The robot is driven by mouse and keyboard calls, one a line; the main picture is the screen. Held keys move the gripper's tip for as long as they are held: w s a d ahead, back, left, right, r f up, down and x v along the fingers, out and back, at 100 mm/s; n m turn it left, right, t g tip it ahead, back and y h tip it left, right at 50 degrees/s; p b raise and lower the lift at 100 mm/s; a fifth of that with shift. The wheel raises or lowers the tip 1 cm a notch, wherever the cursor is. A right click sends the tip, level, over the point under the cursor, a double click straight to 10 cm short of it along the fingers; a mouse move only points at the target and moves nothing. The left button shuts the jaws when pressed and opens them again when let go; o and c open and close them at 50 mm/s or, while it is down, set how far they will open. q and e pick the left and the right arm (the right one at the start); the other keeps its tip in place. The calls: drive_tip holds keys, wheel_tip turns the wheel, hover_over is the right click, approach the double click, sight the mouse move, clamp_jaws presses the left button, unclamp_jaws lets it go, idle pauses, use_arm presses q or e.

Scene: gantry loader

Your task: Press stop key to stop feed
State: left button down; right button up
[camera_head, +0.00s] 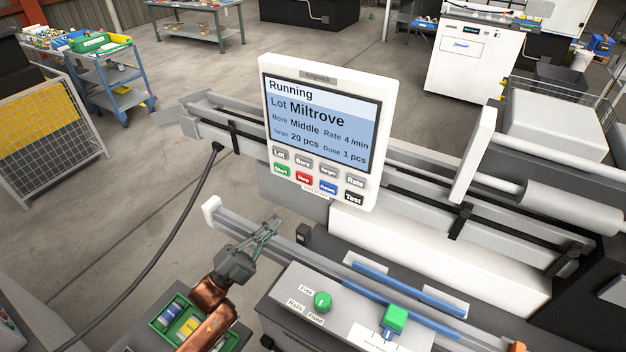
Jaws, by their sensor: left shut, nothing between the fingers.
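The control panel (328,88) is a white upright box above the gantry loader. Its screen (319,122) reads "Running", Lot Miltrove, Bore Middle, Rate 4/min, Target 20 pcs, Done 1 pcs. The red Stop key (304,178) is in the lower key row, between the green Start key (282,170) and the blue Reset key (328,187). My left gripper (272,225) is shut and empty, below and left of the Stop key, apart from the panel. My right gripper is not in view.
A grey rail (285,243) runs just beside my left gripper. A green knob (322,301) and a green block (394,318) sit on the machine bed in front. A black cable (190,205) hangs at the left. Open floor lies left of the panel.

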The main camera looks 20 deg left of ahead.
sight(304, 178)
use_arm(q)
drive_tip(key=shift+m+t, duration=0.7)
drive_tip(key=shift+t, duration=0.2)
drive_tip(key=r, duration=0.1)
drive_tip(key=w+r, duration=0.1)
drive_tip(key=r, duration=0.2)
drive_tip(key=shift+w+d, duration=0.15)
drive_tip(key=shift+d, duration=0.1)
drive_tip(key=shift+w, duration=0.1)
drive_tip(key=w+b, duration=0.1)
drive_tip(key=w, duration=0.7)
drive_tip(key=shift+w+d, duration=0.35)
drive_tip(key=shift+d, duration=0.1)
drive_tip(key=shift+w, duration=0.15)
drive_tip(key=shift+w, duration=0.25)
